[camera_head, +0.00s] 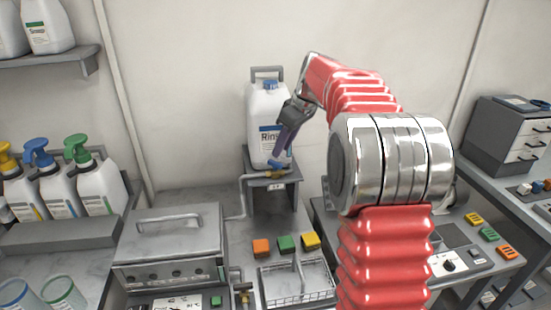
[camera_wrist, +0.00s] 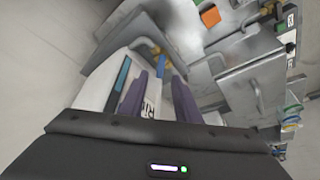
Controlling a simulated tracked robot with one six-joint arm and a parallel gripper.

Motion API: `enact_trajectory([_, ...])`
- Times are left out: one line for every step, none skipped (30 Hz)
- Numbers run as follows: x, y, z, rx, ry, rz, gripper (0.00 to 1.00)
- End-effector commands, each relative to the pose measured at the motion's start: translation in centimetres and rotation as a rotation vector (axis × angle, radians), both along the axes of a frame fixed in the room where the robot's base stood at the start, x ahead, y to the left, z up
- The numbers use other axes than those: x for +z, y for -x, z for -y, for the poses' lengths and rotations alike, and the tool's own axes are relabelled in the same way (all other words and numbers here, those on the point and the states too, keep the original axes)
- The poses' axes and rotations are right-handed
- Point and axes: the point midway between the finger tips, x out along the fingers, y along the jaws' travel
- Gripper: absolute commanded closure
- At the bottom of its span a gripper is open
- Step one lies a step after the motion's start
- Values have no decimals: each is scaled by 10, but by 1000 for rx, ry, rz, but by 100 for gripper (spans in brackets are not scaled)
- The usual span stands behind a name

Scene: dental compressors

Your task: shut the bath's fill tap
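The fill tap (camera_head: 276,172) is a small brass tap with a blue lever, at the foot of the white Rinse canister (camera_head: 266,105). A thin pipe runs from it down towards the lidded metal bath (camera_head: 170,238). My gripper (camera_head: 283,151) points down in front of the canister, just above the tap. In the wrist view its two purple fingers (camera_wrist: 158,78) stand apart with nothing gripped. The tap's brass (camera_wrist: 155,49) and blue lever (camera_wrist: 162,63) show just beyond the fingertips. Contact with the lever cannot be told.
The canister stands on a small grey stand (camera_head: 272,187). Orange (camera_head: 261,247), green and yellow blocks lie below it, by a wire basket (camera_head: 297,281). Another brass tap (camera_head: 243,290) is beside the bath's front. Pump bottles (camera_head: 95,185) stand left; a drawer unit (camera_head: 508,137) is right.

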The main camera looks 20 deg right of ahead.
Motion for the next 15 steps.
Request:
enact_trajectory([-9, -2, -2, 1, -1, -3, 70])
enact_trajectory([-13, -4, -3, 2, -2, -4, 70])
enact_trajectory([-19, -6, -5, 1, -1, -3, 70])
enact_trajectory([-23, -7, -6, 1, -1, -3, 70])
enact_trajectory([-27, -9, -7, 2, -1, -3, 70])
enact_trajectory([-32, -11, -8, 2, 0, -2, 70])
enact_trajectory([-35, -12, -9, 2, -1, -2, 70])
enact_trajectory([-39, -13, -9, 2, 0, -2, 70])
enact_trajectory([-42, -14, -10, 2, 0, -2, 70])
enact_trajectory([-45, -15, -11, 2, -1, -2, 70])
enact_trajectory([-47, -16, -11, 1, 0, -1, 70])
enact_trajectory([-49, -17, -11, 1, 0, -1, 70])
enact_trajectory([-50, -17, -12, 1, 0, -1, 70])
enact_trajectory([-51, -18, -12, 1, 0, -1, 70])
enact_trajectory([-52, -18, -12, 1, 0, -1, 70])
